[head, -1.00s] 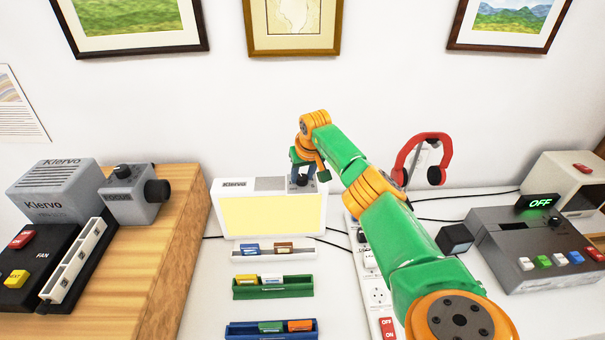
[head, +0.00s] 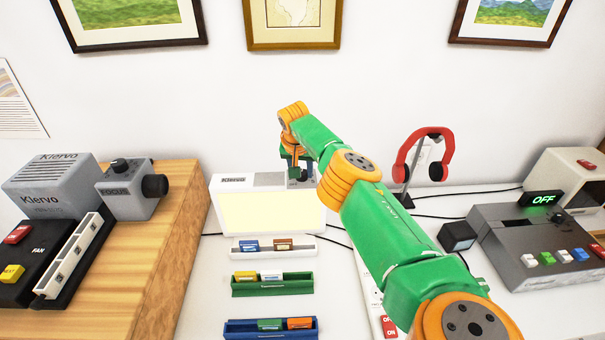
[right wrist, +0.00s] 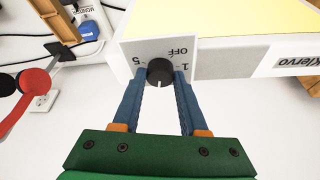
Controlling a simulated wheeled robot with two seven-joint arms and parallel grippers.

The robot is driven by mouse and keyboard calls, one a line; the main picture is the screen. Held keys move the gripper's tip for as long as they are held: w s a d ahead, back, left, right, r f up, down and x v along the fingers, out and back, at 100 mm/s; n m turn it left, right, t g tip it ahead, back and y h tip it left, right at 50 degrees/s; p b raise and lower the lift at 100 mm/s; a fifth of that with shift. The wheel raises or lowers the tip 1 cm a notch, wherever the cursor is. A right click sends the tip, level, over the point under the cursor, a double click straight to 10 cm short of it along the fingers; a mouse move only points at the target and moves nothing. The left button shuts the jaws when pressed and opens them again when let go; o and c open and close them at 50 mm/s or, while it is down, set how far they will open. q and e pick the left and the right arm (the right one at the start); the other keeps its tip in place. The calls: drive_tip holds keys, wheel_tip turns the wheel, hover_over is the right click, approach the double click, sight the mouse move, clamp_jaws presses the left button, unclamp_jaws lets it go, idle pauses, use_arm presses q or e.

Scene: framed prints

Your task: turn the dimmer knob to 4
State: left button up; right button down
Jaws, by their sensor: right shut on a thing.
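The dimmer knob (right wrist: 160,72) is a round black knob with a white pointer line, on the grey panel of the white Kiervo light box (head: 222,182). In the right wrist view the marks OFF, 1 and 5 show beside it; the pointer faces down toward my gripper's palm, and other marks are hidden. My right gripper (right wrist: 160,78) has its two blue fingers closed on the knob's sides. In the head view this gripper (head: 297,178) is at the box's top right, hiding the knob. The box's front glows pale yellow. My left gripper is not in view.
Trays with small blocks (head: 272,287) lie in front of the box. A power strip (head: 372,300) and red headphones on a stand (head: 447,160) are to the right. A wooden block (head: 180,215) with grey devices stands left. Framed prints hang behind.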

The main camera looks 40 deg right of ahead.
drive_tip(key=shift+f+m+b, duration=0.25)
drive_tip(key=shift+m+b, duration=0.1)
drive_tip(key=shift+m, duration=0.05)
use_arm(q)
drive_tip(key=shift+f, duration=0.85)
use_arm(e)
drive_tip(key=shift+r, duration=0.3)
drive_tip(key=shift+c, duration=2.2)
unclamp_jaws()
drive_tip(key=b, duration=0.6)
drive_tip(key=shift+s+a+r+b, duration=0.15)
drive_tip(key=shift+a+r+b, duration=0.1)
drive_tip(key=shift+r+b, duration=0.05)
drive_tip(key=v, duration=0.5)
drive_tip(key=shift+r, duration=0.5)
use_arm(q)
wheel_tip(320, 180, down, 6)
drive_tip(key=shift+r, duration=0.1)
use_arm(e)
drive_tip(key=shift+a+r, duration=0.15)
drive_tip(key=shift+r, duration=0.1)
